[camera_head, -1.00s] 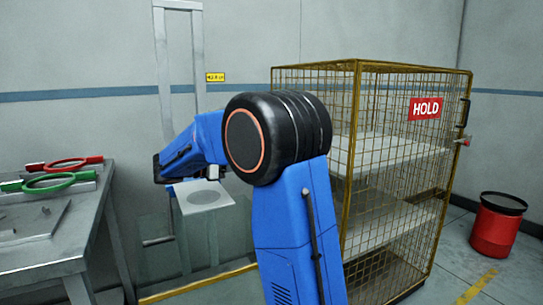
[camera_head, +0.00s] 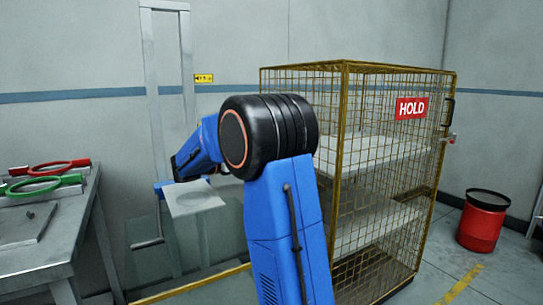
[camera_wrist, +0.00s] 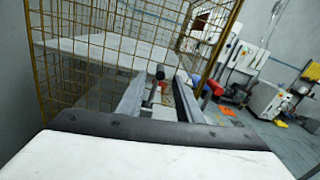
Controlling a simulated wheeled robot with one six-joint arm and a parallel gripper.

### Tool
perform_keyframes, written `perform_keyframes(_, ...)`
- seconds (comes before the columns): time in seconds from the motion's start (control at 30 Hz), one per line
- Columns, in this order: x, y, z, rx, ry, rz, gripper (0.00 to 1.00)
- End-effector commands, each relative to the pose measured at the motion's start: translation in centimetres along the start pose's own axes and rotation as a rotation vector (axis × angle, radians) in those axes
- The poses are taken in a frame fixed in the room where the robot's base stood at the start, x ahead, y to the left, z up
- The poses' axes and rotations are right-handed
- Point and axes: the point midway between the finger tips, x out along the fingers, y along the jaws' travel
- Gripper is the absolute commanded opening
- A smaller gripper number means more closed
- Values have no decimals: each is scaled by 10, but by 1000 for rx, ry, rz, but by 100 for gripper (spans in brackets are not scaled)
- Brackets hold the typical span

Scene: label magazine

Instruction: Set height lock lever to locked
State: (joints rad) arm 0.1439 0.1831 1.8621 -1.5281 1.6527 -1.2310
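In the wrist view, two grey fingers of my gripper (camera_wrist: 158,92) stand apart with a gap between them. A thin rod with a dark knob (camera_wrist: 160,74) shows in that gap; it may be the height lock lever, but I cannot tell whether a finger touches it. In the head view, a tall grey upright frame (camera_head: 150,70) stands against the wall with a pale square plate (camera_head: 190,200) low in front. My blue arm reaches toward it, and its end is just above the plate. The fingertips are hidden there.
A yellow wire cage (camera_head: 345,150) with a HOLD sign (camera_head: 411,108) stands close right of my arm. A grey table (camera_head: 50,245) with red and green rings is at left. A red bin (camera_head: 482,222) stands at far right, with open floor before it.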

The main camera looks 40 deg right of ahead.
Motion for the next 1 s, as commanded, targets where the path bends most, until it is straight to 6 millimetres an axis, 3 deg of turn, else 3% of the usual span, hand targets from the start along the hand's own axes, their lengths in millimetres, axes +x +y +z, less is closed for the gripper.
perform_keyframes(0.1,22,-1,0,0,0,-3,33)
perform_keyframes(0.33,52,-1,0,1,0,-3,33)
perform_keyframes(0.8,63,0,0,1,0,0,33)
perform_keyframes(0.93,62,0,0,1,0,0,4)
perform_keyframes(1.0,62,0,0,1,0,0,0)
